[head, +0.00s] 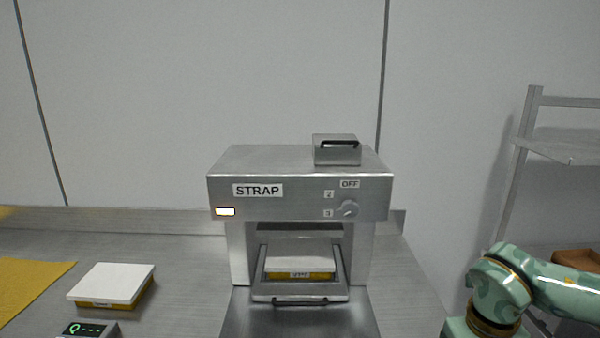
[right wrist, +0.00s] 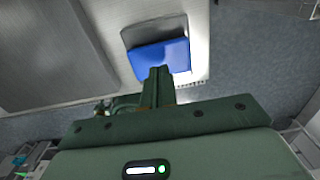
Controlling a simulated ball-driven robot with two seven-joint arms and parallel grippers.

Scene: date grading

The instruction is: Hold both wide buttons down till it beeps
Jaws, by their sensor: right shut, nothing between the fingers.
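A blue wide pad (right wrist: 158,54), which looks like one of the wide buttons, sits in a pale housing in the right wrist view. My right gripper (right wrist: 158,72) is shut and empty, its fingertips overlapping the near edge of the pad. I cannot tell if they touch it. The second wide button is not seen. Neither gripper shows in the head view; my left gripper is in no frame.
A white-topped box (head: 300,267) lies in the machine's opening, above a handled tray front. Another white-topped box (head: 112,283) sits on the bench at left, near a yellow mat (head: 28,285) and a small green display (head: 88,330). A shelf rack (head: 570,145) stands at right.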

